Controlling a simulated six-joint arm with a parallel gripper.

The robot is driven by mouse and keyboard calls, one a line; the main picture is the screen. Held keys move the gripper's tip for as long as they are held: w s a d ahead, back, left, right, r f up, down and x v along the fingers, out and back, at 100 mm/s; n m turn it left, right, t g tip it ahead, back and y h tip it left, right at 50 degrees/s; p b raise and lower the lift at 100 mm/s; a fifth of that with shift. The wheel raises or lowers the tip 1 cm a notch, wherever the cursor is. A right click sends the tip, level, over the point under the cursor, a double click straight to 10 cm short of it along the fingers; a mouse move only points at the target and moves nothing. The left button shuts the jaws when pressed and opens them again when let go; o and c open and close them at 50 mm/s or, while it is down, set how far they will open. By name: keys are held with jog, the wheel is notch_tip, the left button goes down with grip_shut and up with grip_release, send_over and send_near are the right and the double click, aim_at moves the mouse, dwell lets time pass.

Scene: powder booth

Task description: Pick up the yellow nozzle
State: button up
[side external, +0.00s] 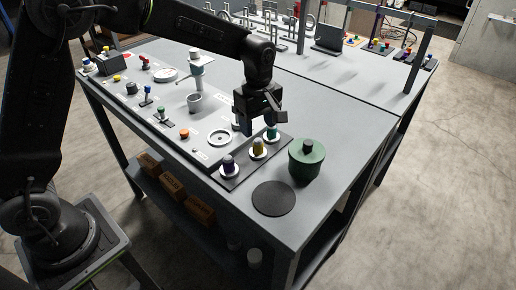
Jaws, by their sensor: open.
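The yellow nozzle (259,146) stands upright on a white round base on a dark tray (227,182). A purple nozzle (228,165) stands nearer the camera in the same row, and a teal nozzle (271,132) stands at the far end. My gripper (260,121) is open and points down above the tray, over the far end of the row near the teal nozzle. It is apart from the yellow nozzle, which is fully visible. I see nothing between its fingers.
A green lidded pot (306,162) stands right of the tray, with a black round mat (273,198) in front. A grey cup (194,102) and small coloured knobs stand to the left. The table's right side is clear.

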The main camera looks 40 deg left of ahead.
aim_at(258, 140)
jog(key=shift+w+a+f, duration=0.1)
jog(key=shift+f, duration=1.65)
jog(key=shift+w+a+f, duration=0.1)
jog(key=shift+f, duration=1.6)
jog(key=shift+s, duration=0.1)
jog(key=shift+c, duration=0.2)
jog(key=shift+d, duration=0.1)
jog(key=c, duration=1)
jog(key=shift+r, duration=0.15)
